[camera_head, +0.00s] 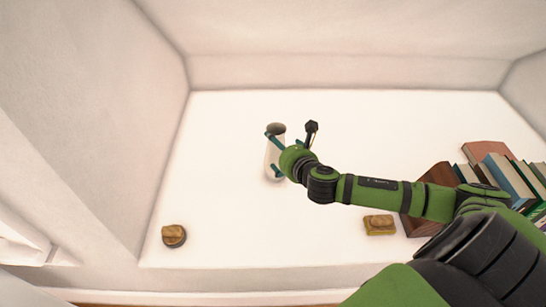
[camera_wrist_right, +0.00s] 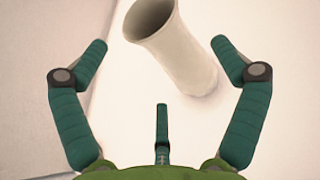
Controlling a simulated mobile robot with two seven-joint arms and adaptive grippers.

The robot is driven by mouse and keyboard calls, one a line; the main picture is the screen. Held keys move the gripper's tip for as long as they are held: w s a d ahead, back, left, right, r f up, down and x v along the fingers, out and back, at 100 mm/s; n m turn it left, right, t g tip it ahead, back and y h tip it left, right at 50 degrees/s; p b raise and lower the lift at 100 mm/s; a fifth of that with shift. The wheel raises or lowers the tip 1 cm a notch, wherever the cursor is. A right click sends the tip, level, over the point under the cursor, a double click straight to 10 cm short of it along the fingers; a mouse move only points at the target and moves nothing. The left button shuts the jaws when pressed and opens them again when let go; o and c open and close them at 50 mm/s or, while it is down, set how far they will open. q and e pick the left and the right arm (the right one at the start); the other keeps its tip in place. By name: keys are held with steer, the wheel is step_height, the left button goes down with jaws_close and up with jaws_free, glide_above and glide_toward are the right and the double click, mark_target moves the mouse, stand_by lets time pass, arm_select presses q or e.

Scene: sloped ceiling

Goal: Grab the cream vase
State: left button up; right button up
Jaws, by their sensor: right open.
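The cream vase (camera_head: 274,153) stands on the white surface, left of the middle in the head view. It is a tall, slim cylinder with an open, slightly flared mouth. My right gripper (camera_head: 270,153) reaches it from the right, with teal fingers open near it. In the right wrist view the vase (camera_wrist_right: 178,52) lies ahead between and beyond the open fingertips (camera_wrist_right: 160,47), closer to the finger on the right. I see clear space around it there, and no finger grips it. My left gripper is not in view.
A row of books (camera_head: 510,175) with a brown book or bookend stands at the right, close to my right arm. A small brown object on a yellowish base (camera_head: 379,225) and a round brown object (camera_head: 174,236) sit near the front edge. The back is clear.

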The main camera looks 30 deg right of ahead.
mark_target(276, 154)
steer(key=x, duration=0.2)
steer(key=b+x, duration=0.1)
steer(key=x, duration=0.1)
steer(key=shift+d+f, duration=0.1)
steer(key=shift+f, duration=0.35)
steer(key=shift+w, duration=0.3)
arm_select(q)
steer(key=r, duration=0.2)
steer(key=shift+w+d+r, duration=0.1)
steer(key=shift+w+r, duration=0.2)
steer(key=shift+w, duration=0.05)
arm_select(e)
steer(key=c, duration=1.7)
